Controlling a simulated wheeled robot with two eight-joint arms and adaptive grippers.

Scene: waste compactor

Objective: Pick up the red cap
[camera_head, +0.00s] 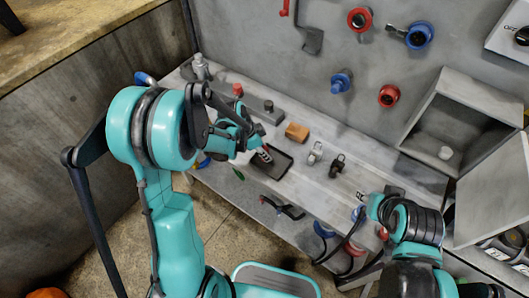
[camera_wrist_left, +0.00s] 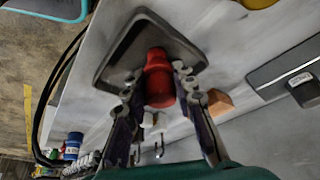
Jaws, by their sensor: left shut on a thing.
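The red cap (camera_wrist_left: 158,78) shows in the left wrist view between the two fingers of my left gripper (camera_wrist_left: 158,88), which is shut on it. The cap appears in front of a dark tray; I cannot tell whether it touches the tray. In the head view my left gripper (camera_head: 262,150) is over the dark tray (camera_head: 279,168) on the grey bench, with a little red showing at the fingers.
An orange-brown block (camera_head: 297,132) and small metal fittings (camera_head: 316,152) stand right of the tray on the bench (camera_head: 330,195). A red knob (camera_head: 238,89) is behind. Red and blue valves are on the back wall. An open grey box (camera_head: 455,125) is at right.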

